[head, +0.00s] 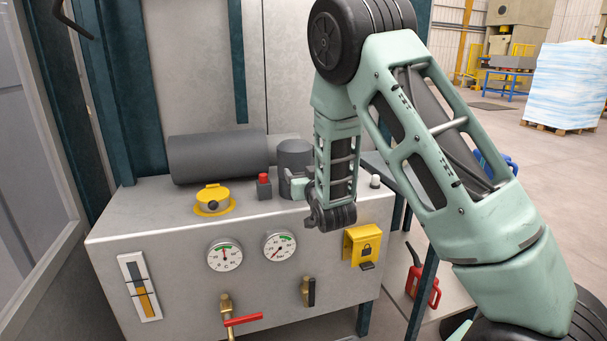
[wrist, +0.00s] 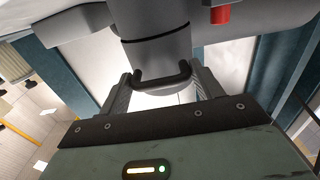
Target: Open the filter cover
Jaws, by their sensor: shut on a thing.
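The filter cover (wrist: 155,55) is the grey round end of an upright dark grey filter housing (head: 294,156) on top of the machine's tank. A dark U-shaped handle (wrist: 163,76) shows on it in the wrist view, which is upside down. My gripper (head: 299,187) is at the front of the housing in the head view, with the forearm coming down beside it on the right. In the wrist view its fingers (wrist: 163,88) stand on either side of the handle, and it is shut on the handle. The exact contact is partly hidden.
A red button (head: 263,186) and a yellow filler cap (head: 213,197) stand left of my gripper. A big dark cylinder (head: 215,157) lies behind. Gauges (head: 225,255), a yellow lock box (head: 361,244) and a red-handled valve (head: 243,320) are on the tank's front.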

